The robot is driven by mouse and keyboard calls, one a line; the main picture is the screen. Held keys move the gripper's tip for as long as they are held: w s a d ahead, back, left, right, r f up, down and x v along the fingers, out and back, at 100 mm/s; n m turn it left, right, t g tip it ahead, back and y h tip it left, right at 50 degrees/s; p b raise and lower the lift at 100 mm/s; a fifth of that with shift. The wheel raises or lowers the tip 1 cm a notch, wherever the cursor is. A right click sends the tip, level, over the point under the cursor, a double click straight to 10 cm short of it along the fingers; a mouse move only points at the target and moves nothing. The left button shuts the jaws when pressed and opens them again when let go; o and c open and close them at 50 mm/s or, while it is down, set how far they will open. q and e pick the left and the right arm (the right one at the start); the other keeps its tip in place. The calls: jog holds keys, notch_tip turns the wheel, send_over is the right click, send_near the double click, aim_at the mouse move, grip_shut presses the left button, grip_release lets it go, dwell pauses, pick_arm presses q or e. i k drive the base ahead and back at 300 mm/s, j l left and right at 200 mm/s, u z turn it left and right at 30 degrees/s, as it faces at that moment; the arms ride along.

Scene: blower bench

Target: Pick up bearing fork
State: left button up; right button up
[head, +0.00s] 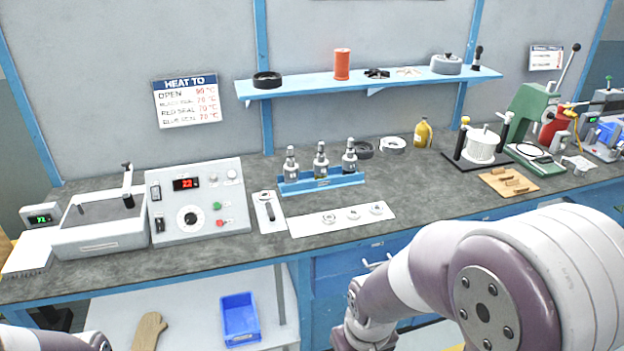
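A small tool with a dark handle and a paler head (267,208) lies on a narrow white card on the bench, just right of the control box. It looks like the bearing fork, but it is too small to be sure. Part of my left arm shows at the bottom left corner, and its gripper is out of view. My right arm fills the lower right, in front of the bench edge, and its gripper is also out of view. Neither arm touches the tool.
A control box (228,191) with a red display stands left of the card. A blue rack (322,184) with three spindles stands behind right. A white strip (300,228) with several small rings lies right. A blue bin (240,318) sits on the lower shelf.

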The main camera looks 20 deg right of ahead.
aim_at(269, 208)
jog(key=i+u, duration=0.15)
jog(key=i, duration=0.4)
jog(key=i+l+u, duration=0.15)
jog(key=i, duration=0.35)
jog(key=i+l+u, duration=0.15)
jog(key=i, duration=0.4)
